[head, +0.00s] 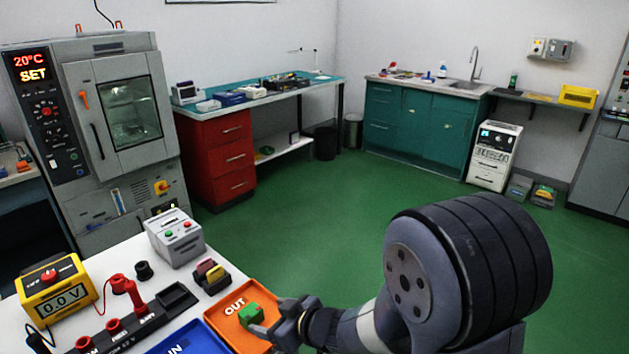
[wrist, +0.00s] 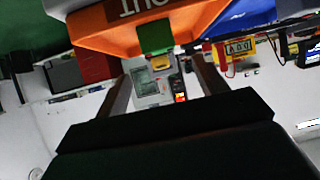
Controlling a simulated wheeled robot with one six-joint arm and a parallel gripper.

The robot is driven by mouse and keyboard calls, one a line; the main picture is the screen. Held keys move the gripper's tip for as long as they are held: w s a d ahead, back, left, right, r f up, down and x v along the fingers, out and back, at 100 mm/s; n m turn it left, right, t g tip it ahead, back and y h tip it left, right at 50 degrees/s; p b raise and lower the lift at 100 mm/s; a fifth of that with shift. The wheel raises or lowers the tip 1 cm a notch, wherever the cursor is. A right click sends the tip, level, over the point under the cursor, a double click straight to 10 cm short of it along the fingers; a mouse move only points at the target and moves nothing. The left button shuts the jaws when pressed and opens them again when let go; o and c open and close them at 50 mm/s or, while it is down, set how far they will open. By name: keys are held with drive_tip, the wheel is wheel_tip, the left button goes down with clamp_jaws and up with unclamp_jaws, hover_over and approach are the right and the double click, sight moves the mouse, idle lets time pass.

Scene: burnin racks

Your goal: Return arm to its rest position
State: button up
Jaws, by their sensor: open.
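My gripper (head: 272,316) is open at the right edge of the orange OUT tray (head: 228,325) in the head view. A green block (head: 250,313) lies in the tray, just left of my fingertips. In the wrist view the picture is upside down. There my two fingers stand apart with nothing held between them (wrist: 162,78). The green block (wrist: 155,38) shows beyond the fingertips against the orange tray (wrist: 100,40). My arm reaches in from the lower right of the head view, with a large dark joint in front of the floor.
The white bench carries a blue IN tray (head: 180,340), a yellow meter (head: 52,290), a black strip with red terminals (head: 115,325), a grey button box (head: 174,238) and a small yellow-and-red part (head: 212,272). A grey oven (head: 120,110) stands behind. Green floor (head: 330,220) is clear.

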sight(252, 312)
drive_tip(key=x, duration=0.6)
drive_tip(key=shift+a+f+b, duration=0.2)
drive_tip(key=shift+b, duration=0.1)
wheel_tip(252, 312, up, 3)
drive_tip(key=shift+d+f+p, duration=0.1)
drive_tip(key=shift+d+p, duration=0.05)
drive_tip(key=shift+p, duration=0.35)
drive_tip(key=shift+r, duration=0.7)
drive_tip(key=shift+f, duration=0.1)
